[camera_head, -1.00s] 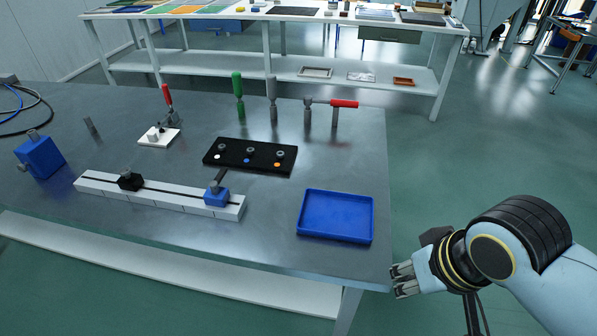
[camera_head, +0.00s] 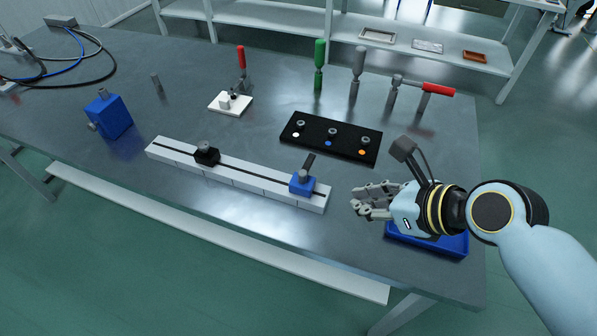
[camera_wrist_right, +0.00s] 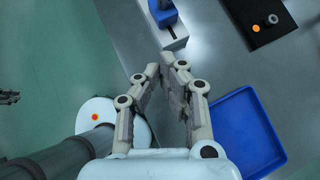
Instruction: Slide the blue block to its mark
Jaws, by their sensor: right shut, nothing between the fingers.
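The blue block (camera_head: 302,183) sits on the white slotted rail (camera_head: 246,182), near the rail's right end, with a dark handle leaning up from it. A black block (camera_head: 206,154) sits further left on the same rail. In the right wrist view the blue block (camera_wrist_right: 163,13) shows at the top on the rail's end (camera_wrist_right: 175,41). My right gripper (camera_head: 358,199) is to the right of the rail's end, apart from the block, partly over the blue tray. Its fingers (camera_wrist_right: 167,66) are shut with nothing between them. I cannot make out a mark for the block. My left gripper is not in the head view.
The blue tray (camera_head: 455,246) lies under my right arm, partly hidden. A black panel with knobs (camera_head: 345,150) lies behind the rail. A white clamp plate (camera_head: 231,106), upright tools (camera_head: 319,66) and a red-handled tool (camera_head: 439,89) stand further back. A blue vise-like block (camera_head: 109,116) stands left.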

